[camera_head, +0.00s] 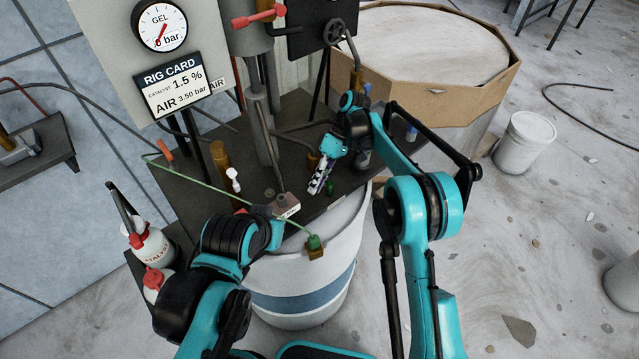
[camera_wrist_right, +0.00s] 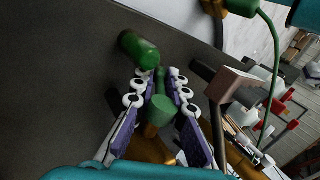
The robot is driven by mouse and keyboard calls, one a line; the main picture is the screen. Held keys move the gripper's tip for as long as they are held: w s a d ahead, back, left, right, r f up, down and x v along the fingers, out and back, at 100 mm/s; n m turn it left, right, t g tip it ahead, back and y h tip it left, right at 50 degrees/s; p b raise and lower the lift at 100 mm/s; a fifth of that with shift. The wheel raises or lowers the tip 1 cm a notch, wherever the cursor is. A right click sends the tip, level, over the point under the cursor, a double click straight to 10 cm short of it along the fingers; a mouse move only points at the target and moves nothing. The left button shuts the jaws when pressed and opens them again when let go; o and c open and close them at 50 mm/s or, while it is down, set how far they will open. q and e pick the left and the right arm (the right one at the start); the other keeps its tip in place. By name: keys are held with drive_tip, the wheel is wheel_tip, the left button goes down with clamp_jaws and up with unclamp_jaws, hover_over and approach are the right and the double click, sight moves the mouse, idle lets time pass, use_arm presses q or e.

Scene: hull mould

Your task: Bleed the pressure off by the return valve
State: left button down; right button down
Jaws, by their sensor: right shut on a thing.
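My right gripper (camera_head: 320,184) is low over the dark bench top in the head view. In the right wrist view its white-studded fingers (camera_wrist_right: 157,88) are closed around a green handle (camera_wrist_right: 160,107) with brass-coloured metal below it. This looks like the return valve, though no label shows and the arm hides most of it in the head view. The gel gauge (camera_head: 162,26) has a red needle pointing to the lower left. My left arm reaches in at the lower left; its gripper fingers are not clear in the head view.
A second green cylinder (camera_wrist_right: 138,49) stands just beyond the fingers. A brown block (camera_head: 285,205) sits at the bench edge. A green hose runs to a fitting (camera_head: 315,243) on the white drum (camera_head: 300,288). Catalyst bottles (camera_head: 148,244) stand at the left.

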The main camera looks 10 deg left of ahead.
drive_tip(key=shift+a+r+g, duration=0.1)
drive_tip(key=shift+g, duration=0.2)
drive_tip(key=c, duration=1.8)
unclamp_jaws()
drive_tip(key=shift+r, duration=0.1)
drive_tip(key=v, duration=0.7)
drive_tip(key=shift+d, duration=0.25)
drive_tip(key=shift+r, duration=0.1)
